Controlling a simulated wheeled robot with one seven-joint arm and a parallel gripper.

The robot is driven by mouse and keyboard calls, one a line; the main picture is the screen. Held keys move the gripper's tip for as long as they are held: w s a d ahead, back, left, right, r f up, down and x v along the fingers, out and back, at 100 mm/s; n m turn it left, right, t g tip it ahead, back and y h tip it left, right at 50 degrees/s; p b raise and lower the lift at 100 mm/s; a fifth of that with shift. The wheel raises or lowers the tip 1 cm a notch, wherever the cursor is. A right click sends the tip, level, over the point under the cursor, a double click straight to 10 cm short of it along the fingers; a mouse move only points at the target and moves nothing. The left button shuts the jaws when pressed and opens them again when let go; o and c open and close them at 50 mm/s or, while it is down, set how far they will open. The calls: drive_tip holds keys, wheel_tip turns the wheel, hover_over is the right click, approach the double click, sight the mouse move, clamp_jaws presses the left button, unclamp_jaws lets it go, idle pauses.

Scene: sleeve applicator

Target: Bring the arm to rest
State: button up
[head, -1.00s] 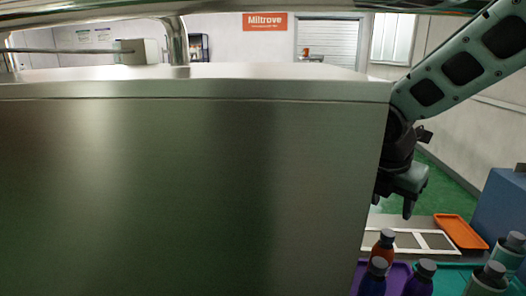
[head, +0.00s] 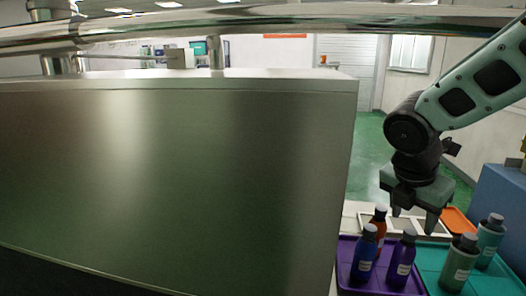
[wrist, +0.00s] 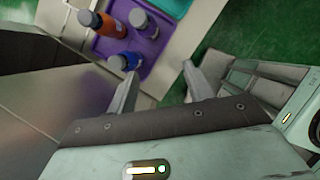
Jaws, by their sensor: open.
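My gripper (head: 412,214) hangs at the right in the head view, pointing down, with its two fingers apart and nothing between them. In the head view it is above and behind the bottles on the trays. In the wrist view my gripper (wrist: 158,88) shows its two fingers spread, with floor and a pale table edge between and beyond them. My arm reaches in from the upper right. The large metal cabinet (head: 180,180) fills the left and middle of the head view, to the left of my gripper.
A purple tray (head: 350,285) holds an orange bottle (head: 377,222), a blue bottle (head: 363,255) and a purple bottle (head: 401,262). A teal tray (head: 432,258) holds two more bottles. An orange tray (head: 458,222) and a blue block (head: 503,205) stand at the right. Green floor (head: 372,150) is clear behind.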

drive_tip(key=s+a+f+m+g+y, duration=0.1)
drive_tip(key=s+a+f+m+y, duration=0.1)
drive_tip(key=s+a+m, duration=0.5)
drive_tip(key=s+a+f+m+g+y, duration=0.1)
drive_tip(key=s+a+m, duration=0.6)
drive_tip(key=s, duration=0.7)
wheel_tip(320, 180, down, 2)
drive_tip(key=m+y, duration=0.1)
drive_tip(key=m, duration=0.1)
drive_tip(key=shift+a+f+m, duration=0.15)
drive_tip(key=shift+a+m, duration=0.1)
drive_tip(key=shift+m, duration=0.05)
